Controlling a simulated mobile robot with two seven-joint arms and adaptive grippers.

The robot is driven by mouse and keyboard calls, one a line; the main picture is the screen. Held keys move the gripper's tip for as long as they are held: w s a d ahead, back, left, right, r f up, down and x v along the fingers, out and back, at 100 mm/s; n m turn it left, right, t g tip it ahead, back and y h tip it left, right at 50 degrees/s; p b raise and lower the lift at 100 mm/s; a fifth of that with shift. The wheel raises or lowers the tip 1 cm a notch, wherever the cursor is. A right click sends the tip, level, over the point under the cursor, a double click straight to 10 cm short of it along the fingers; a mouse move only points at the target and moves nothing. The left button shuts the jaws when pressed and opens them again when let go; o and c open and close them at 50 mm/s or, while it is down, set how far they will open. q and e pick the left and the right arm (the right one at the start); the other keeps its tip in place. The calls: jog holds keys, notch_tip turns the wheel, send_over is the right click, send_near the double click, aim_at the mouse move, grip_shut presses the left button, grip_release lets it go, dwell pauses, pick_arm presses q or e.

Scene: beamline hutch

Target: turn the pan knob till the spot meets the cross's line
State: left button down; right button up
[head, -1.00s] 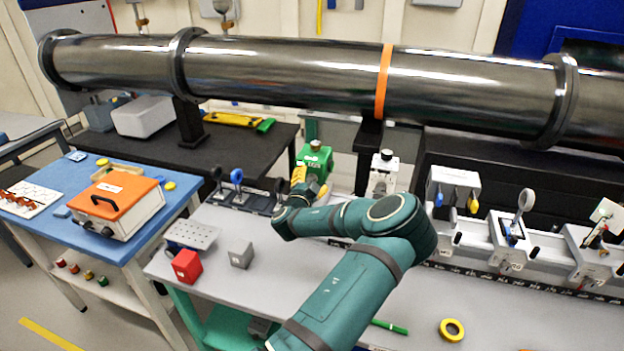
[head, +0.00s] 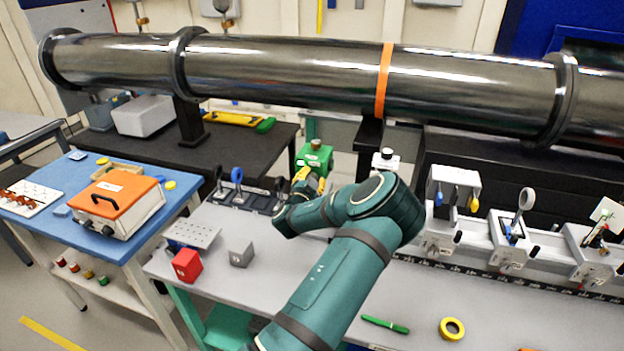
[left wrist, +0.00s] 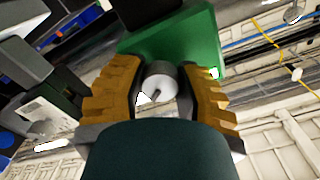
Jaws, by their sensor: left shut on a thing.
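A green box-shaped device (head: 315,158) with a black knob on top stands at the back of the grey bench. In the left wrist view its green housing (left wrist: 200,42) fills the upper middle. A grey round knob (left wrist: 158,82), taken as the pan knob, sticks out of it. My left gripper (head: 309,182) has its yellow ridged fingers on both sides of this knob, shut on it; the fingers also show in the left wrist view (left wrist: 162,72). A small white card (head: 607,211) stands at the far right. No spot or cross can be made out. My right gripper is out of view.
A long metal pipe (head: 280,75) runs across behind the bench. A rail with optic mounts (head: 510,240) is at right. A red cube (head: 187,265), grey cube (head: 241,255), green pen (head: 385,325) and yellow tape roll (head: 452,328) lie on the bench.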

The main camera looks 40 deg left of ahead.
pick_arm(q)
jog(key=shift+r+n+b, duration=0.1)
jog(key=shift+n+b, duration=0.4)
jog(key=shift+n, duration=0.6)
jog(key=c, duration=0.6)
grip_release()
jog(key=v, duration=1.2)
